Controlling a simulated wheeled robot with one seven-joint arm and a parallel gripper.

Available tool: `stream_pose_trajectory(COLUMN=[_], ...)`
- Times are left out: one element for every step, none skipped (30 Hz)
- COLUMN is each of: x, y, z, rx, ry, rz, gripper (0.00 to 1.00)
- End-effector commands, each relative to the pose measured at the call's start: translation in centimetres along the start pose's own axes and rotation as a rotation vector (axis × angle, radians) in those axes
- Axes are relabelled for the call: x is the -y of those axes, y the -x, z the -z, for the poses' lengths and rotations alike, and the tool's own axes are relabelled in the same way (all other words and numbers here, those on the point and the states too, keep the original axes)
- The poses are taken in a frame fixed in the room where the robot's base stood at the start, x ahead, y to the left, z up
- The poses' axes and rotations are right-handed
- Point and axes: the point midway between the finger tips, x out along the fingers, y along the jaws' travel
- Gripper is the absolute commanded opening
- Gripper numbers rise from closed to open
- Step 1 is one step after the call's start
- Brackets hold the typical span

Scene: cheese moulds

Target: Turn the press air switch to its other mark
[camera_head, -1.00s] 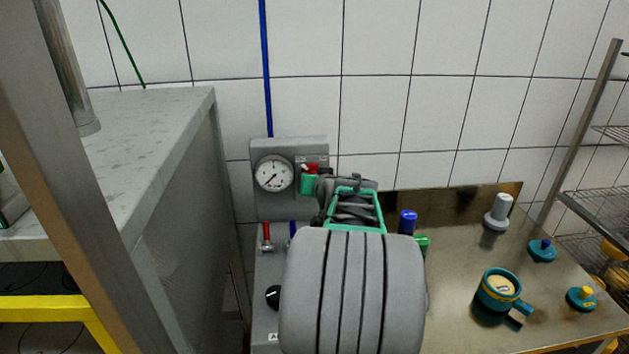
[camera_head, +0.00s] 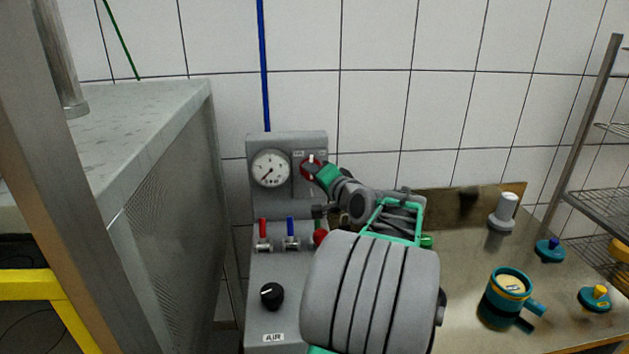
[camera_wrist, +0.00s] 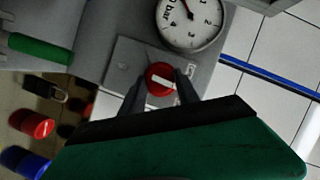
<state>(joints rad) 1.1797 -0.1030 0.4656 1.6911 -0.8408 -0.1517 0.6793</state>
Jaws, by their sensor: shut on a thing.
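The press air switch (camera_wrist: 160,79) is a round red knob with a white bar, on a grey plate beside the pressure gauge. In the head view the switch (camera_head: 308,168) shows just right of the gauge, partly hidden by my gripper. My gripper (camera_wrist: 162,84) has its two dark fingers on either side of the knob, shut on it. In the head view my gripper (camera_head: 318,172) reaches in from the right. The small marks on the plate are too small to read. The white bar looks nearly upright in the head view.
The gauge (camera_head: 270,169) is left of the switch. Below are a red-handled valve (camera_head: 263,234), a blue-handled valve (camera_head: 290,233) and a black knob (camera_head: 272,295) above an AIR label.

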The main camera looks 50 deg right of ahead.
Motion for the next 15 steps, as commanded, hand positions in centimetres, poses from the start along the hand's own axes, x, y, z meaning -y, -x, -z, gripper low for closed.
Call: stream_pose_trajectory(x=[-0.38, -0.42, -0.41, -0.42, -0.43, -0.44, -0.47, -0.46, -0.46, -0.47, -0.45, -0.50, -0.53, -0.53, -0.54], y=[-0.04, -0.04, -0.02, -0.01, -0.02, -0.03, -0.04, -0.04, -0.04, -0.04, -0.04, -0.04, -0.05, -0.05, -0.05], z=[-0.07, -0.06, -0.06, -0.02, -0.05, -0.05, -0.06, -0.09, -0.06, -0.08, -0.08, -0.09, -0.09, -0.10, -0.13], rx=[-0.003, -0.005, -0.006, -0.008, -0.009, -0.011, -0.012, -0.012, -0.015, -0.015, -0.016, -0.018, -0.019, -0.021, -0.021], ry=[-0.042, -0.068, -0.102, -0.129, -0.155, -0.190, -0.216, -0.243, -0.276, -0.302, -0.327, -0.359, -0.383, -0.406, -0.436], rz=[0.016, 0.026, 0.042, 0.053, 0.064, 0.079, 0.090, 0.101, 0.116, 0.126, 0.138, 0.151, 0.160, 0.171, 0.183], gripper=[0.00, 0.00, 0.00, 0.00, 0.00, 0.00, 0.00, 0.00, 0.00, 0.00, 0.00, 0.00, 0.00, 0.00, 0.00])
